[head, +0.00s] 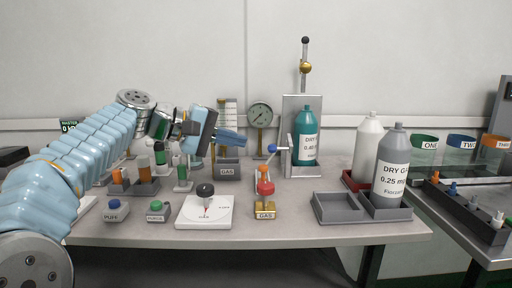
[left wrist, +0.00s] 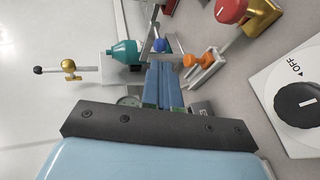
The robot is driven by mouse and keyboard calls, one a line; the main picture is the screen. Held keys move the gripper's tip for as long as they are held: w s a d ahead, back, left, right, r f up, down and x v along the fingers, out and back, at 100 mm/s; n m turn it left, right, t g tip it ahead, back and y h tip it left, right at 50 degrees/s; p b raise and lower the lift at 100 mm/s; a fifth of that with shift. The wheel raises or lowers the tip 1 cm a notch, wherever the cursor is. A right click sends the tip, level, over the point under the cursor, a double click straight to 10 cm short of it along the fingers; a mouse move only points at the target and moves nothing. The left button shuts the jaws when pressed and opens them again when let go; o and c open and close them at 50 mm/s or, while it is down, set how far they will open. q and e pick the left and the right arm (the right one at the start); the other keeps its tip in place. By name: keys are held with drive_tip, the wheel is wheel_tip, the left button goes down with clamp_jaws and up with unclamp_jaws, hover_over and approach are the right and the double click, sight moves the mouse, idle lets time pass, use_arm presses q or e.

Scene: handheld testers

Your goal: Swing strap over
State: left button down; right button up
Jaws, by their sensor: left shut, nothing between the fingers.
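The teal bottle (head: 305,138) stands upright in a metal stand (head: 290,108) at the back centre. A short metal bar with a blue ball (head: 272,148) at its end sticks out left from the stand beside the bottle; it looks like the strap. In the left wrist view the blue ball (left wrist: 159,45) lies just beyond my fingertips, with the bottle (left wrist: 125,52) to its left. My left gripper (head: 244,138) is shut and empty, its blue fingers pointing right toward the ball, apart from it. My right gripper is not in view.
An orange-handled valve (head: 264,172) and a red knob (head: 265,187) on a brass GAS block stand below the ball. A gauge (head: 260,115) stands behind. A dial plate (head: 204,211) lies in front. Grey trays (head: 338,217) and a grey bottle (head: 392,165) are at right.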

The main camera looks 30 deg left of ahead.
use_arm(q)
drive_tip(key=x, duration=0.5)
drive_tip(key=shift+w+d+f, duration=0.1)
drive_tip(key=shift+w+d, duration=0.1)
drive_tip(key=shift+d, duration=0.05)
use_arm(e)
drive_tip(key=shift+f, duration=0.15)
